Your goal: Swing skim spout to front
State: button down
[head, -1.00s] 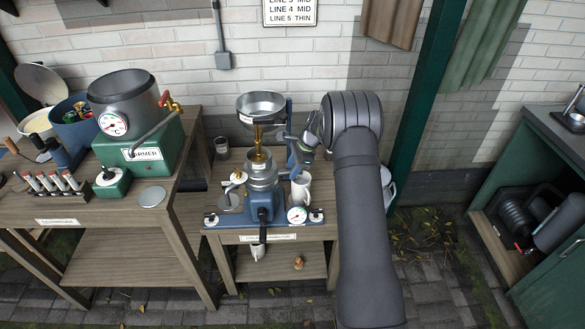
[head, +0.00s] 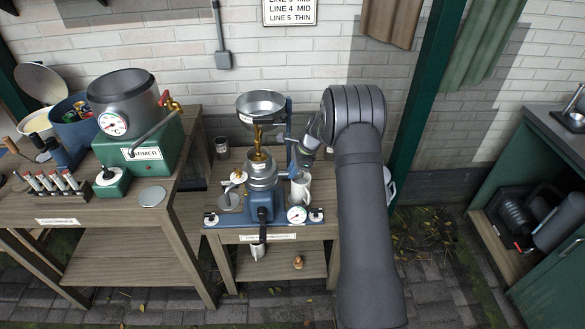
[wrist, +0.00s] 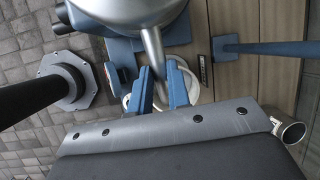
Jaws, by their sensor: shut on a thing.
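The blue and silver separator (head: 262,185) stands on the small wooden table in the head view. In the wrist view its silver skim spout (wrist: 152,45) comes down from the round metal body (wrist: 125,12). My gripper (wrist: 159,75) has its two blue fingers on either side of the spout and is shut on it. In the head view my gripper (head: 300,160) is at the separator's right side, partly hidden by the wrist.
A white jug (head: 301,192) stands close below my gripper, beside a dial gauge (head: 297,214). A supply bowl (head: 261,103) sits above the separator on a blue post (head: 289,120). The green warmer (head: 150,150) is on the left table.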

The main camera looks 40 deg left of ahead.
jog(key=s+d+m+t, duration=0.3)
jog(key=s+m, duration=0.4)
jog(key=m, duration=0.2)
jog(key=shift+s+d+y, duration=0.3)
jog(key=shift+s+y, duration=0.05)
jog(key=shift+y, duration=0.05)
jog(key=c, duration=1.4)
grip_release()
jog(key=shift+s, duration=0.1)
jog(key=shift+o, duration=0.2)
jog(key=shift+r, duration=0.1)
jog(key=v, duration=1.7)
jog(key=shift+s, duration=0.3)
